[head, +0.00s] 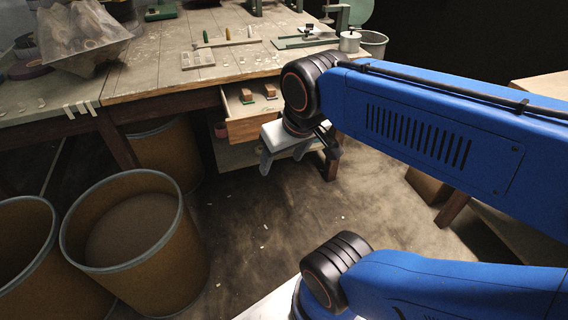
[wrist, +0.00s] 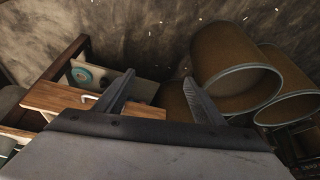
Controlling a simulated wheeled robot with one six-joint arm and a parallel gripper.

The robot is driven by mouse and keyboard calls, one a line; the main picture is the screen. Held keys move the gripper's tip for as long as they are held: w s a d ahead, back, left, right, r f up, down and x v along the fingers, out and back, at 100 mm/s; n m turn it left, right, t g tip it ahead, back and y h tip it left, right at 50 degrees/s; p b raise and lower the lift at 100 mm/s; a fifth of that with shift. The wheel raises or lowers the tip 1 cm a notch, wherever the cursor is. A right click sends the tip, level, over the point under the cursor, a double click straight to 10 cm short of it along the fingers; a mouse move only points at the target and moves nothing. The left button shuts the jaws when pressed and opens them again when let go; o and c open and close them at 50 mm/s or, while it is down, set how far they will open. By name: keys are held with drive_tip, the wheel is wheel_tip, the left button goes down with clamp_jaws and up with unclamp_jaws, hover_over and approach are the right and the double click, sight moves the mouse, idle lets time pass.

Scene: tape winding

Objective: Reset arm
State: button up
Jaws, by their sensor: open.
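My gripper (head: 283,163) hangs in front of the open drawer of the workbench in the head view, with its fingers pointing down. It is open and nothing shows between the fingers. In the wrist view its two fingers (wrist: 160,100) stand wide apart. My blue arm reaches in from the right. The wooden drawer (head: 252,128) is pulled out beneath the bench top and holds small brown blocks (head: 246,95). In the wrist view the drawer front (wrist: 62,97) lies left of the fingers. I cannot tell whether the gripper touches the drawer.
The workbench (head: 140,75) carries a small tray (head: 197,60), tools and a crumpled clear bag (head: 82,38). Tan drums (head: 140,235) stand on the floor at left. A metal bucket (head: 374,43) is at the bench's right end. Floor (head: 265,220) between drums and arm is mostly clear.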

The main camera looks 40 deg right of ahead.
drive_tip(key=shift+s+a+f+n, duration=0.2)
drive_tip(key=shift+s+f+n, duration=0.25)
drive_tip(key=shift+s, duration=0.1)
idle(1.0)
